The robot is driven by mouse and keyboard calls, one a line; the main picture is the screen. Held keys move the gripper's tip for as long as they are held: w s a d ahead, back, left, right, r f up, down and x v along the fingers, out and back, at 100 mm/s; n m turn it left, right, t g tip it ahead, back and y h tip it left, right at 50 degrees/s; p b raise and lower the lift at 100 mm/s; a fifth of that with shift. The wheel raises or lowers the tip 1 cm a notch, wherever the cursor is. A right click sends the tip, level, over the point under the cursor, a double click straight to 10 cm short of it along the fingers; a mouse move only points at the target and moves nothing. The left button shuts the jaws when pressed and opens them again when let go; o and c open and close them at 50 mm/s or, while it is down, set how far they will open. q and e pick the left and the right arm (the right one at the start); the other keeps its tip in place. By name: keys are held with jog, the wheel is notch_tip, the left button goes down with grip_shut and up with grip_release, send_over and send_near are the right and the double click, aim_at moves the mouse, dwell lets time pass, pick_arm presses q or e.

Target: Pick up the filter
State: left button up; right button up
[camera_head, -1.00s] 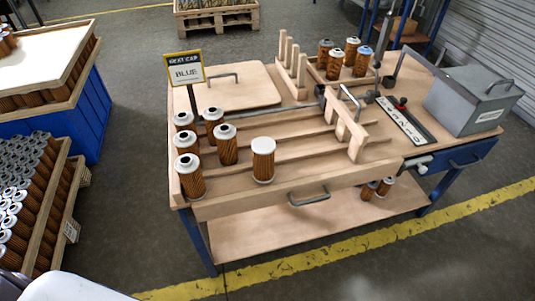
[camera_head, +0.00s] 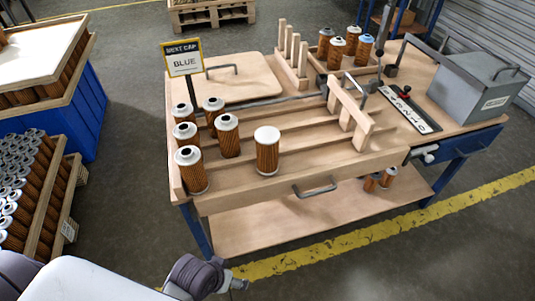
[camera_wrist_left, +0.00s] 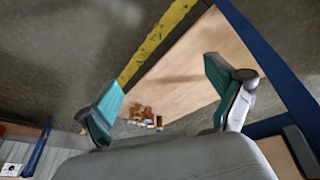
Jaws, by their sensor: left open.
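A filter (camera_head: 267,153) with brown pleats and a plain white top stands upright at the front of the wooden rack on the cart. Several similar filters with holed grey-white tops, one of them here (camera_head: 228,137), stand to its left. In the back tray are several more filters, one with a blue cap (camera_head: 362,52). Two filters (camera_head: 387,178) are on the lower shelf. In the left wrist view my left gripper (camera_wrist_left: 164,76) is open, its teal-padded fingers apart with nothing between them. Small filters (camera_wrist_left: 142,113) show beyond it. My right gripper is out of view.
A sign (camera_head: 182,60) reads NEXT CAP BLUE. The rack has a front handle (camera_head: 315,188) and a wooden crosspiece (camera_head: 350,112). A grey box (camera_head: 480,90) stands at the cart's right end. Crates of filters (camera_head: 25,190) are at left. The floor before the cart is clear.

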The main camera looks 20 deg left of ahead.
pick_arm(q)
jog(key=w+d+r+n+t+h, duration=0.3)
jog(key=w+d+r+n, duration=0.2)
jog(key=r, duration=0.3)
jog(key=n+t, duration=1.1)
jog(key=n, duration=1.8)
send_near(263, 163)
jog(key=shift+y, duration=0.4)
jog(key=w, duration=0.2)
jog(key=w+d, duration=0.1)
jog(key=w, duration=0.2)
jog(key=w+p, duration=0.1)
jog(key=w, duration=0.1)
jog(key=shift+w+d+r, duration=0.1)
jog(key=shift+w+d, duration=0.05)
jog(key=shift+d, duration=0.25)
jog(key=shift+w+d+r, duration=0.1)
jog(key=shift+w, duration=0.35)
jog(key=w, duration=0.4)
jog(key=shift+w+d+p, duration=0.35)
jog(key=c, duration=1.3)
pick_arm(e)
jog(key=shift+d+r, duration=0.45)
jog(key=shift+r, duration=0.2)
pick_arm(q)
jog(key=shift+r, duration=0.1)
